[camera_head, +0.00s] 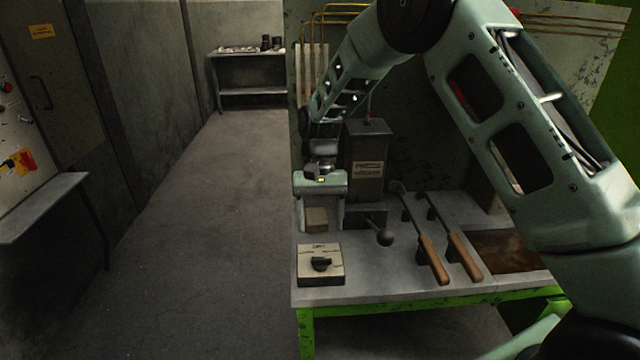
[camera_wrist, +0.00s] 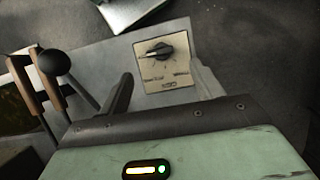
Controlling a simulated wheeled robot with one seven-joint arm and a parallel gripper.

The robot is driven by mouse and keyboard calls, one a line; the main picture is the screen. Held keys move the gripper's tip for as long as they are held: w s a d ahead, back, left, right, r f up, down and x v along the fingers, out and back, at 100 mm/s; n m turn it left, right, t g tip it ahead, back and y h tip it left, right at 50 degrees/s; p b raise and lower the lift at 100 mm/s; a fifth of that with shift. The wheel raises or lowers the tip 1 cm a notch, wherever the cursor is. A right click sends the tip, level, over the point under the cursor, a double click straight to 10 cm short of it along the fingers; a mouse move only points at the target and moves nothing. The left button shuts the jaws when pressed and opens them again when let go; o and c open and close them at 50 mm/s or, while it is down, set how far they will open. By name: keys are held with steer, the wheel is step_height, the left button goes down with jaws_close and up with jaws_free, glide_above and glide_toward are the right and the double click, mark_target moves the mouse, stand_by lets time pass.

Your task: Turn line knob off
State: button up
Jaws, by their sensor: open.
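The line knob (camera_head: 320,264) is a black rotary knob on a cream plate on top of a low box (camera_head: 306,277), at the near left corner of the bench. In the wrist view the knob (camera_wrist: 155,51) lies roughly horizontal on its plate (camera_wrist: 182,70), with small labels to either side that I cannot read. My gripper (camera_head: 319,226) points down above the bench, behind the knob box in the head view. Its jaws are open and apart from the knob. In the wrist view the plate shows between the two fingers (camera_wrist: 162,92).
A control panel (camera_head: 20,150) is at far left; the floor between is clear.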

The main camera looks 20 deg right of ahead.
steer(key=b+v, duration=0.1)
steer(key=v, duration=0.9)
steer(key=shift+f, duration=0.1)
steer(key=s+a+r+n+t, duration=0.1)
steer(key=s+a+n, duration=0.2)
steer(key=s+a, duration=0.3)
steer(key=s+a+r+n+t, duration=0.1)
steer(key=s+a+r+n, duration=0.15)
steer(key=s, duration=0.55)
steer(key=s+f+n+t, duration=0.1)
steer(key=s+n, duration=0.2)
steer(key=s, duration=0.6)
steer(key=s+f+n+t, duration=0.1)
steer(key=s+f+n, duration=0.1)
steer(key=s, duration=0.8)
steer(key=shift+s+a+f+n+h, duration=0.25)
steer(key=shift+f+n+h, duration=0.15)
steer(key=shift+n, duration=0.15)
